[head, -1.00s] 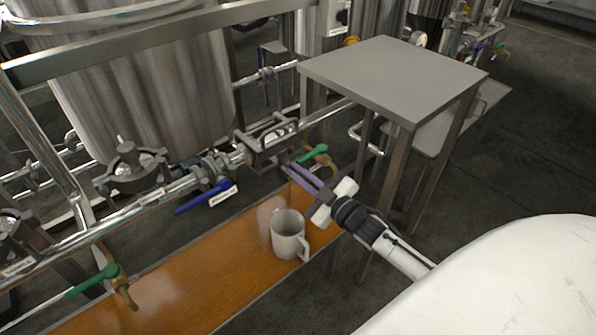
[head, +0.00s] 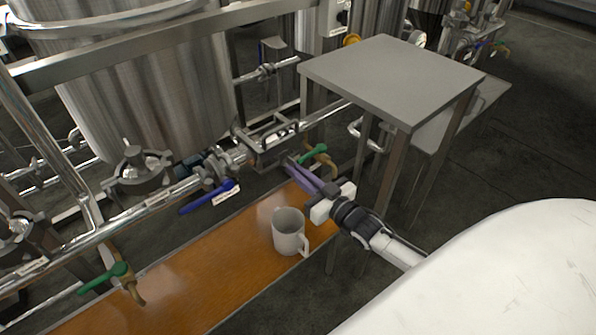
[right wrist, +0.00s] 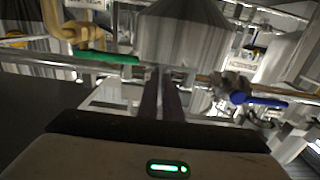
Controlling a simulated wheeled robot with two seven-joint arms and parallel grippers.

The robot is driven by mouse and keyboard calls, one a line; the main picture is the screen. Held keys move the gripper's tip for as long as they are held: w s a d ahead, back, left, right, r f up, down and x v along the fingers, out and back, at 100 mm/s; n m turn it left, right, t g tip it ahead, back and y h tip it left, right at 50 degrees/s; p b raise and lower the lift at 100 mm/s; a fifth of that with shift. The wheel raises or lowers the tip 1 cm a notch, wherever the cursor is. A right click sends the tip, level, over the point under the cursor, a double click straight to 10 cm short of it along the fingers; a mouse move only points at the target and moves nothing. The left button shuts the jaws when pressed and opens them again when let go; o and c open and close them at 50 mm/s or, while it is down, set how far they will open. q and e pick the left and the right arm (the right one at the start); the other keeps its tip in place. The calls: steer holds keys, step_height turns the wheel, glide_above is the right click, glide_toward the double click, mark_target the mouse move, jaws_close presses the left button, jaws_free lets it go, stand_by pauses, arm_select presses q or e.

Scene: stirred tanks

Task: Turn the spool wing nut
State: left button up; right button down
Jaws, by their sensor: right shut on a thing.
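The pipe spool (head: 272,140) is a framed sight section in the metal pipe line, left of the grey stand. My right gripper (head: 292,168) reaches up from the lower right, its purple fingers close together at the spool's lower right side. It is shut on the small spool wing nut, which the fingers hide in the head view. In the right wrist view the two dark fingers (right wrist: 162,90) lie nearly side by side and point at the pipework; the nut cannot be made out there. My left gripper is in neither view.
A green-handled valve (head: 313,152) sits just right of my fingers, and a blue valve lever (head: 208,197) is to the left. A grey mug (head: 289,232) stands on the orange-brown surface (head: 190,275) below. A grey stand (head: 390,78) rises close on the right.

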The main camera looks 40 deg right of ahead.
stand_by(0.4)
steer(key=c, duration=1.9)
jaws_free()
steer(key=shift+c, duration=0.2)
steer(key=s+p, duration=0.1)
steer(key=s, duration=0.9)
steer(key=shift+s+d, duration=0.2)
steer(key=shift+d, duration=0.2)
steer(key=s+a+f+g+p, duration=0.2)
steer(key=s+a+f+g, duration=0.1)
steer(key=s+a, duration=0.4)
steer(key=s+a+f+n+g+y+p, duration=0.1)
steer(key=s+a+g, duration=0.5)
steer(key=a, duration=0.8)
step_height(320, 180, down, 3)
steer(key=s+p, duration=0.1)
steer(key=s, duration=0.1)
steer(key=shift+s, duration=0.3)
